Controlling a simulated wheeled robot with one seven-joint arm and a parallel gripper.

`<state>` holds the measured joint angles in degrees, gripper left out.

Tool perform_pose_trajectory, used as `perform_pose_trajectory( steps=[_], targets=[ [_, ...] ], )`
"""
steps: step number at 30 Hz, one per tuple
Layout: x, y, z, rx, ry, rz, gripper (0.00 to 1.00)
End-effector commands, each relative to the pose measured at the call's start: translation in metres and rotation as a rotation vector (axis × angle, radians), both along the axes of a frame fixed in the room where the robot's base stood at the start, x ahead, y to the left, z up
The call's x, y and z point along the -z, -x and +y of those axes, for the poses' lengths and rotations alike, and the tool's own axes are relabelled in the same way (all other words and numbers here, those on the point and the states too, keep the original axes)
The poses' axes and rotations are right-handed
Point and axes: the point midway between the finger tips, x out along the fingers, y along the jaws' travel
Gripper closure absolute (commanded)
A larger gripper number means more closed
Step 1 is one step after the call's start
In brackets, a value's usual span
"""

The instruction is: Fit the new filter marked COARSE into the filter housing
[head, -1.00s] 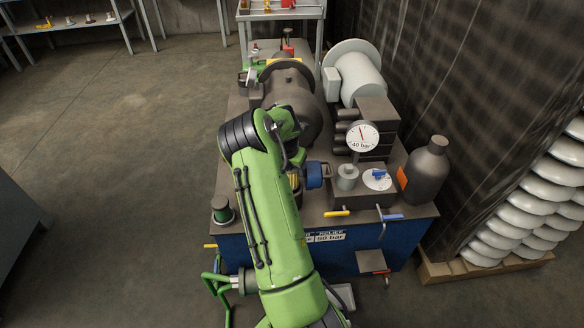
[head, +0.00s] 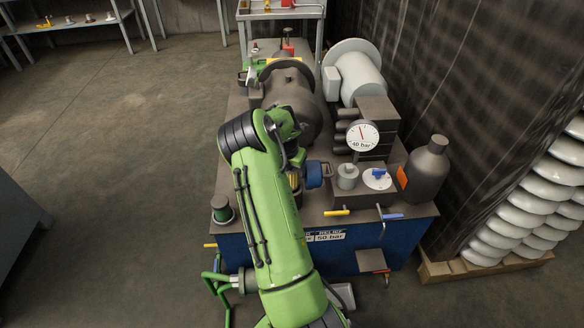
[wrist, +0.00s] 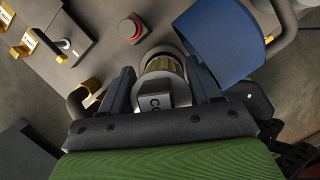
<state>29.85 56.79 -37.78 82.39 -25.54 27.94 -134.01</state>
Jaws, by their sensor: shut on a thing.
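My gripper (wrist: 163,78) is shut on a filter (wrist: 160,98) in the wrist view. The filter has a pale end cap and a gold band, and its dark label shows the letters "CO", the rest being hidden. The filter's far end points towards the bench top beyond the fingers. In the head view a bit of gold (head: 295,182) shows beside my arm; my arm hides most of the gripper there. A blue cylinder (wrist: 222,38) is close to the right of the filter, also seen in the head view (head: 315,175). I cannot tell which part is the filter housing.
A gauge (head: 362,136) and a dark bottle (head: 427,172) stand to the right in the head view. A green-banded canister (head: 222,210) stands at the bench's left edge.

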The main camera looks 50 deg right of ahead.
Motion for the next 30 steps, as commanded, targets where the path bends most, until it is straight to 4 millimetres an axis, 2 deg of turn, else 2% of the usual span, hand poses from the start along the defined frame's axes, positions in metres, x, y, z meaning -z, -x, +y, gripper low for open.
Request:
perform_pose_trajectory(
  steps=[30],
  targets=[
    [0.026, 0.000, 0.000, 0.001, 0.002, -0.002, 0.68]
  ],
)
